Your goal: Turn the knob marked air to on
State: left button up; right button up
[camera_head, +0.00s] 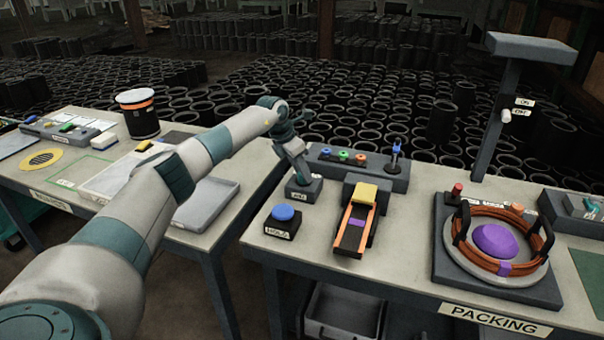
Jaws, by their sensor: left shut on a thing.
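My left arm reaches in from the left across the left table. My left gripper (301,180) points down onto a small dark grey box (308,192) at the left end of the packing table. Its fingers are shut on a knob on top of this box. The knob is mostly hidden by the fingers, so its setting cannot be read. A small white label (300,198) is on the box's front; its print is too small to read for sure. My right gripper is out of view.
A blue push button (283,213) stands just in front of the box. A console (357,167) with coloured buttons is behind, and an orange-sided chute (356,225) is to the right. A round orange-ringed fixture (497,290) and a post (497,120) stand further right.

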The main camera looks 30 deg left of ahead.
pick_arm(q)
jog(key=o, duration=1)
jog(key=shift+o, duration=0.2)
jog(key=shift+s+a+r, duration=0.1)
jog(key=shift+s+r, duration=0.05)
jog(key=shift+r, duration=0.25)
jog(key=b+v, duration=0.1)
jog(key=v, duration=0.2)
jog(key=shift+r, duration=0.2)
jog(key=b+v, duration=0.2)
jog(key=v, duration=1.1)
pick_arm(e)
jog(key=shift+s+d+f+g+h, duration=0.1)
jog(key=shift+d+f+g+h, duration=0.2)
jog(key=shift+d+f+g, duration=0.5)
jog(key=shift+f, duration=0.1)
